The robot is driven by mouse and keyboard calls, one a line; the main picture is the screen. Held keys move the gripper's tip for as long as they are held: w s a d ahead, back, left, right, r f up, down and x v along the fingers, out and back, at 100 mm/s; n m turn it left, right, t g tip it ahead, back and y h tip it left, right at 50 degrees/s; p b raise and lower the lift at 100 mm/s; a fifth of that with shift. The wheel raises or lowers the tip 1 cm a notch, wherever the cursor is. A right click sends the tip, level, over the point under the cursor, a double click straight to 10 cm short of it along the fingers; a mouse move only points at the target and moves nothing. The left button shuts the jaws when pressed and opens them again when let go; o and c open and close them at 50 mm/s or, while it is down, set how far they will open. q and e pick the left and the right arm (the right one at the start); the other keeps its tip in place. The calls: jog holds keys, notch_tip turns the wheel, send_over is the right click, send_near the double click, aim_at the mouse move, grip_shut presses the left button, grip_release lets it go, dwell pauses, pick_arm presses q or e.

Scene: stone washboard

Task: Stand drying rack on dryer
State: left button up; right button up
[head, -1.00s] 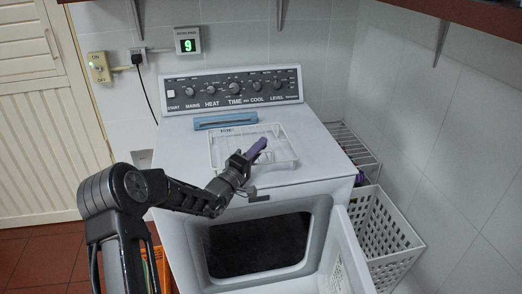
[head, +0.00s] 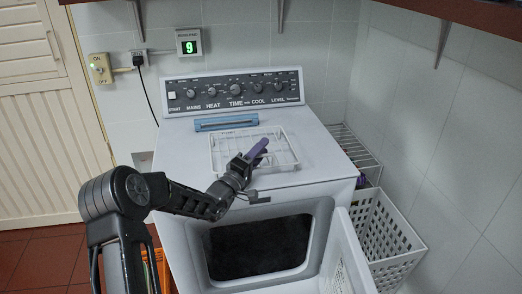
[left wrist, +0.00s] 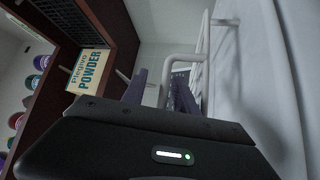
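The drying rack (head: 283,130) is a white wire rack lying flat on the white top of the dryer (head: 325,165), near its middle. My left gripper (head: 257,152), with purple fingers, is at the rack's front part in the head view. In the left wrist view its two fingers (left wrist: 158,92) stand apart, and a white wire of the rack (left wrist: 165,75) shows between or just beyond them. I cannot tell whether the fingers touch it. The dryer's front door is open. My right gripper is not in view.
A blue object (head: 226,122) lies behind the rack, before the control panel (head: 235,90). A white basket (head: 385,235) and a wire shelf (head: 352,147) stand at the right. The wrist view shows a wooden shelf with a powder box (left wrist: 88,70). The dryer top right of the rack is clear.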

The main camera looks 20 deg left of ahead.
pick_arm(q)
jog(key=shift+s+f, duration=0.1)
jog(key=b+v, duration=0.2)
jog(key=v, duration=0.4)
jog(key=shift+s+a, duration=0.15)
jog(key=shift+s, duration=0.65)
